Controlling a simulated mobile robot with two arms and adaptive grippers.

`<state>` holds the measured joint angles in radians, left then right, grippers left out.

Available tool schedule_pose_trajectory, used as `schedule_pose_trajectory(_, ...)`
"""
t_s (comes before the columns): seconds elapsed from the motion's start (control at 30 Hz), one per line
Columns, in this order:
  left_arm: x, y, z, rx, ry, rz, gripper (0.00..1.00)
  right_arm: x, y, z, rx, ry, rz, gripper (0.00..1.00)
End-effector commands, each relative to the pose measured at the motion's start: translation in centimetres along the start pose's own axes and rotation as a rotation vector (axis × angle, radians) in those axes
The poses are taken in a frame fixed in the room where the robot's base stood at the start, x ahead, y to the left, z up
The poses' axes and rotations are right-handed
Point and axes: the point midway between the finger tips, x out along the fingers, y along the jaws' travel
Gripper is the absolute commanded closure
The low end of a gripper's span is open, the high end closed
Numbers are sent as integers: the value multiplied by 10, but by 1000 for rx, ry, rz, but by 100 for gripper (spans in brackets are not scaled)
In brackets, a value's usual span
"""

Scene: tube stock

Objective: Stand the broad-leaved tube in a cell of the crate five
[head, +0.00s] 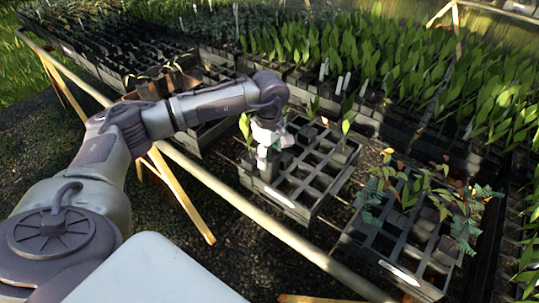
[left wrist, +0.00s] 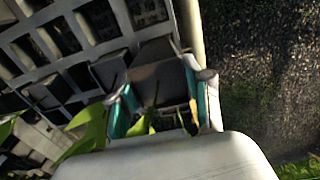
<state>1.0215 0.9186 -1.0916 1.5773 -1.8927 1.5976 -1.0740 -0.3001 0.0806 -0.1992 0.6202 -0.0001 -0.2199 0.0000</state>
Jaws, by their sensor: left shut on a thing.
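My left gripper (head: 265,153) is at the near-left part of a grey, mostly empty crate (head: 318,203). In the left wrist view the gripper (left wrist: 163,108) is shut on a dark tube (left wrist: 158,76) with broad green leaves (left wrist: 92,132). One of its leaves (head: 245,127) shows left of the gripper in the head view. The tube is at the crate's edge; I cannot tell whether its foot is inside a cell. The crate has a pale label strip; its number is not legible. The crate's cell grid (left wrist: 62,38) also shows in the left wrist view. My right gripper is not in view.
A few leafy tubes (head: 347,122) stand at this crate's far side. Another crate (head: 352,240) with blue-green and reddish plants stands to the right. Dense broad-leaved stock (head: 400,65) fills the back. A pale rail (head: 235,203) runs along the front of the bench.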

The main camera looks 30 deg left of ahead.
Motion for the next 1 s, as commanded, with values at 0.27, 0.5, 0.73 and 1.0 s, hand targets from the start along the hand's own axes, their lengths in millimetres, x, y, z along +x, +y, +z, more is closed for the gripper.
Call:
schedule_pose_trajectory(0.27, 13, 0, 0, 0, 0, 0, 91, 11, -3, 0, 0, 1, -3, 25)
schedule_pose_trajectory(0.5, 22, 0, 0, 0, 0, 0, 91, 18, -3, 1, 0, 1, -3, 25)
schedule_pose_trajectory(0.73, 32, 0, 0, 0, 0, 0, 91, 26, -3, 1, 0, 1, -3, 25)
schedule_pose_trajectory(1.0, 43, 0, 0, 0, 0, 0, 91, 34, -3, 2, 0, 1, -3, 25)
